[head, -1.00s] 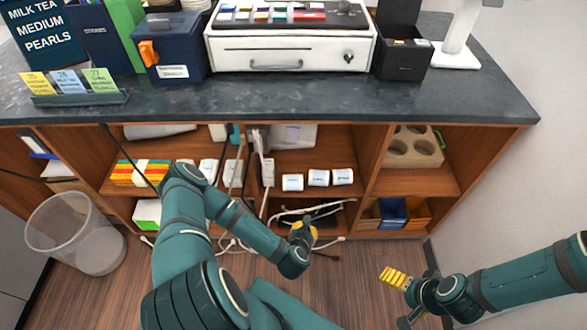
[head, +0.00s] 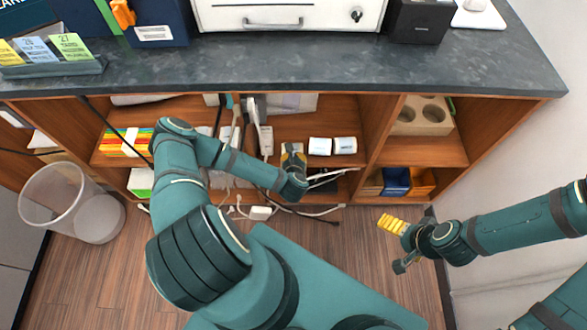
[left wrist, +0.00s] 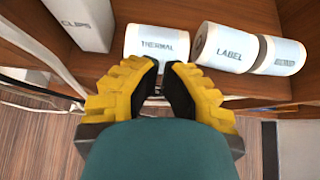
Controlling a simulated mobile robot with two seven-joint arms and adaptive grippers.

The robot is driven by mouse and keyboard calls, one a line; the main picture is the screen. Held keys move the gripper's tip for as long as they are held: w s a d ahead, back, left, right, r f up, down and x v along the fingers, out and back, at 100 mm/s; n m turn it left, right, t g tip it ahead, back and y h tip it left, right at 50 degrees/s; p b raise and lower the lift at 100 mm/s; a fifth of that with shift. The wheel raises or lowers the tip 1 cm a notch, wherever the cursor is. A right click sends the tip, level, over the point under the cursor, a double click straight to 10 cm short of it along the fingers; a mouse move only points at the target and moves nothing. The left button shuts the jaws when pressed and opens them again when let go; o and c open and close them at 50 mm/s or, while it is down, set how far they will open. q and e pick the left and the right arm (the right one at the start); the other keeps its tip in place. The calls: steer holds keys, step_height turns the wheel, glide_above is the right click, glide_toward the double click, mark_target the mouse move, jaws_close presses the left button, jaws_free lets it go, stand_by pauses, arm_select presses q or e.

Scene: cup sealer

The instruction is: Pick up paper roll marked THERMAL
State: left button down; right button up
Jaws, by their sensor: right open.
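The white roll marked THERMAL (left wrist: 157,42) lies on the cabinet's middle shelf, at the left of a row of white rolls, in the left wrist view. My left gripper (left wrist: 165,68) is right at it, its yellow ribbed fingers on both sides of the picture and their dark inner parts overlapping the roll's lower edge. I cannot tell whether they touch it. In the head view my left gripper (head: 293,154) is at the shelf front and hides that roll. My right gripper (head: 391,224) is open and empty over the floor, right of centre.
A white CLIPS box (left wrist: 78,22) stands left. The dark countertop (head: 300,62) is above the shelf, and a wooden divider (head: 377,135) bounds it right. Cables (head: 310,210) hang below.

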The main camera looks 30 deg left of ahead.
mark_target(293, 153)
arm_select(q)
steer(key=w, duration=0.1)
steer(key=w+a, duration=0.2)
steer(key=w, duration=0.1)
steer(key=shift+a+b, duration=0.25)
steer(key=shift+b, duration=0.1)
steer(key=shift+w+f, duration=0.1)
steer(key=shift+f, duration=0.3)
steer(key=shift+f+b, duration=0.4)
steer(key=shift+b, duration=0.05)
steer(key=shift+s+f, duration=0.1)
steer(key=shift+s, duration=0.1)
steer(key=shift+s+d+p, duration=0.45)
steer(key=shift+s, duration=0.3)
steer(key=shift+w+a+f, duration=0.1)
steer(key=shift+w, duration=0.05)
